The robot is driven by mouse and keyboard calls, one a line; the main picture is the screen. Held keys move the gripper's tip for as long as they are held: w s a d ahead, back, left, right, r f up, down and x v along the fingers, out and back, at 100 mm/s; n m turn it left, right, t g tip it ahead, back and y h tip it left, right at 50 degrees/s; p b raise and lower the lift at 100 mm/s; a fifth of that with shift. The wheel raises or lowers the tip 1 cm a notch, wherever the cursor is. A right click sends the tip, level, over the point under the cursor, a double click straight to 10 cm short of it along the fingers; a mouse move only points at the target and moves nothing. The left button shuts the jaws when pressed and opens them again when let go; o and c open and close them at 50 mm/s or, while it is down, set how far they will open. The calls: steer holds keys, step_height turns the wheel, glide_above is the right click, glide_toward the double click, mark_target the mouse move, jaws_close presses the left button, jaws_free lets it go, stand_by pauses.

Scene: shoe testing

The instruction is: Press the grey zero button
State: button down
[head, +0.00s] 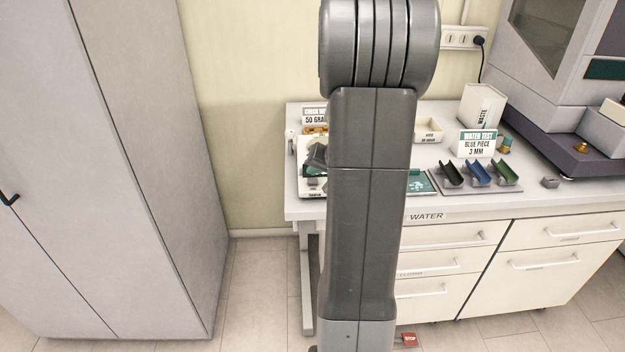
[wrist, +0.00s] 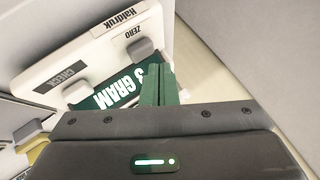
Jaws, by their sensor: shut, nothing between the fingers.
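The grey zero button (wrist: 145,50) sits on a white scale (wrist: 98,53), beside the printed word ZERO. A second grey button (wrist: 77,91) is next to the CHECK label. The green display (wrist: 122,88) reads "3 GRAM". My gripper (wrist: 159,69) is shut and empty, its green fingers together. In the wrist view its tips appear just below and right of the zero button; I cannot tell the height between them. In the head view the white scale (head: 312,188) shows left of my arm, partly hidden, and the zero button cannot be made out.
On the bench (head: 462,205) right of my arm stand a black cradle (head: 451,176), a blue cradle (head: 477,174) and a green cradle (head: 505,172). A water test sign (head: 477,143) and a waste box (head: 482,106) are behind them. A large grey machine (head: 555,120) fills the right.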

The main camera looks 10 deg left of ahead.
mark_target(315, 181)
steer(key=shift+f+b, duration=0.25)
steer(key=shift+b, duration=0.1)
steer(key=shift+f+b, duration=0.25)
steer(key=shift+b, duration=0.2)
steer(key=shift+f+b, duration=0.45)
steer(key=shift+b, duration=0.15)
stand_by(0.7)
steer(key=shift+r, duration=0.1)
stand_by(0.3)
steer(key=shift+r+p, duration=0.5)
steer(key=shift+r, duration=0.35)
steer(key=shift+r+p, duration=1.5)
steer(key=shift+r, duration=1)
steer(key=shift+f, duration=0.2)
